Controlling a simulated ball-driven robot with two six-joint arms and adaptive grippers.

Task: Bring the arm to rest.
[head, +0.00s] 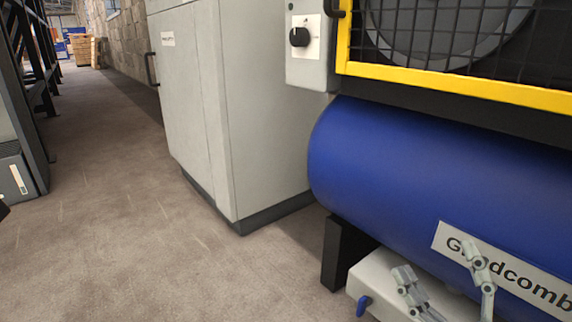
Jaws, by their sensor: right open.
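My right gripper (437,264) shows at the bottom right edge, its two grey jointed fingers spread apart and open with nothing between them. The fingers overlap the lower part of a blue cylindrical tank (400,180) and cover some letters of its white label (525,284). I cannot tell how far the fingertips are from the tank. The rest of the right arm is outside the picture. My left gripper is not in view.
A grey cabinet (255,110) stands left of the tank. Above the tank are a yellow-framed mesh guard (450,83) and a control box with a black knob (299,37). A pale block with a blue lever (363,305) lies low beside the gripper. The floor (100,240) at left is open.

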